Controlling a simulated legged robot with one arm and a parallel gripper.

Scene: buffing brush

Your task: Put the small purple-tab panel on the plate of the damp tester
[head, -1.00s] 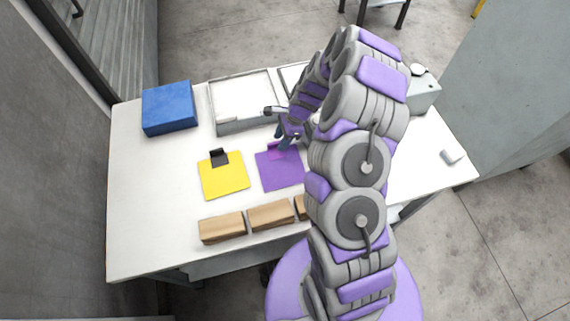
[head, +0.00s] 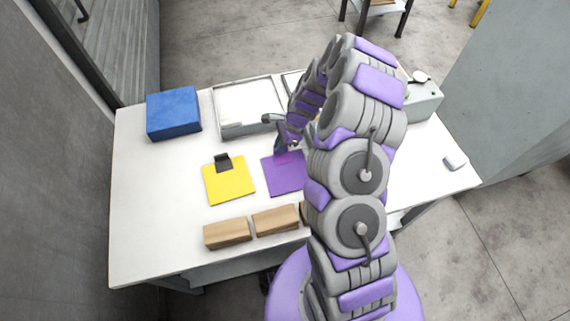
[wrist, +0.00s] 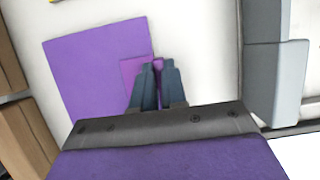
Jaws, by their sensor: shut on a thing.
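The purple panel (head: 284,175) lies flat at the middle of the white table, right of the yellow panel. It also shows in the wrist view (wrist: 88,75), with a magenta-purple tab (wrist: 129,70) at its edge. My gripper (head: 281,150) is at the panel's far edge. In the wrist view its two dark blue fingers (wrist: 158,64) are shut on the purple tab, which shows between and beside them. I cannot tell any gap under the panel. A grey box with a round white top (head: 420,78), likely the damp tester, stands at the right back, partly behind my arm.
A yellow panel (head: 229,184) with a dark tab lies to the left. Wooden blocks (head: 228,233) line the front edge. A blue box (head: 173,113) and a grey-rimmed tray (head: 216,123) stand at the back. A small pale object (head: 455,163) lies at the right edge.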

